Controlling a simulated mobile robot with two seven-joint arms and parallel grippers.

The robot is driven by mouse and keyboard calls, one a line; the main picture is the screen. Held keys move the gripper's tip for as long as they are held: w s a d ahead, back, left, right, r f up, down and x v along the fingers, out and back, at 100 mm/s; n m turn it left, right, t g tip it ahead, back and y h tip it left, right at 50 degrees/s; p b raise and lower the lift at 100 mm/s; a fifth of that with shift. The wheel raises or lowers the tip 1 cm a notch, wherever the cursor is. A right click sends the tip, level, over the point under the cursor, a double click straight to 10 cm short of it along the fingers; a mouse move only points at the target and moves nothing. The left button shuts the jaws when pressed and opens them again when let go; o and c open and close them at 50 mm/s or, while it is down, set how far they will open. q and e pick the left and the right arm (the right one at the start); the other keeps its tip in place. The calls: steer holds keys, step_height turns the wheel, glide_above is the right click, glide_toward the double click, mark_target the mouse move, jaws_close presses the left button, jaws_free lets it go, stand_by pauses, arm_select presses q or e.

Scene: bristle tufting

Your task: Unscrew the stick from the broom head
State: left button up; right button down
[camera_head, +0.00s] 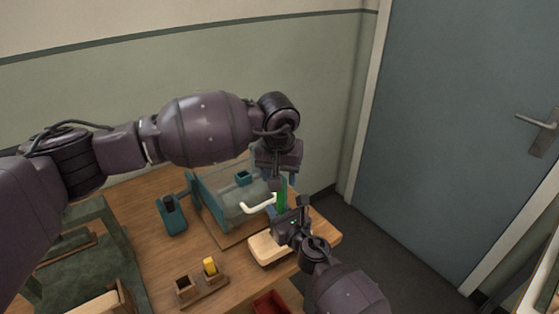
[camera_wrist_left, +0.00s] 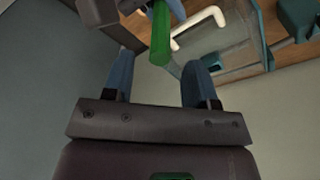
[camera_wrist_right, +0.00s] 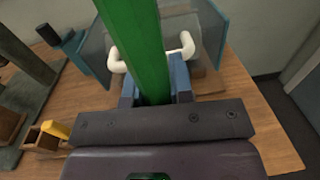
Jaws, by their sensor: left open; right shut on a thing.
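The green stick (camera_head: 282,194) stands roughly upright between my two grippers in the head view. It shows large in the right wrist view (camera_wrist_right: 138,45), where my right gripper (camera_wrist_right: 155,82) is shut on it with blue fingers. The pale wooden block (camera_head: 266,250), which looks like the broom head, lies at the table's front right edge beside my right gripper; the joint between stick and block is hidden. My left gripper (camera_wrist_left: 160,62) is open above, and the upper stick (camera_wrist_left: 161,32) shows between and beyond its blue fingers, apart from them.
A clear-walled teal machine (camera_head: 212,205) with a white handle (camera_head: 258,206) stands close behind the stick. A teal holder (camera_head: 172,215), a small wooden rack with a yellow piece (camera_head: 210,266) and a red bin (camera_head: 270,303) are nearby. A door (camera_head: 460,130) is at right.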

arm_select(q)
steer(key=shift+w+d+f, duration=0.1)
steer(key=shift+w+f, duration=0.1)
steer(key=shift+f, duration=1.2)
steer(key=shift+w+f, duration=0.2)
steer(key=shift+f, duration=1.15)
steer(key=shift+c, duration=0.4)
jaws_close()
steer(key=n, duration=0.4)
steer(key=shift+y, duration=0.3)
jaws_free()
steer(key=shift+r, duration=0.15)
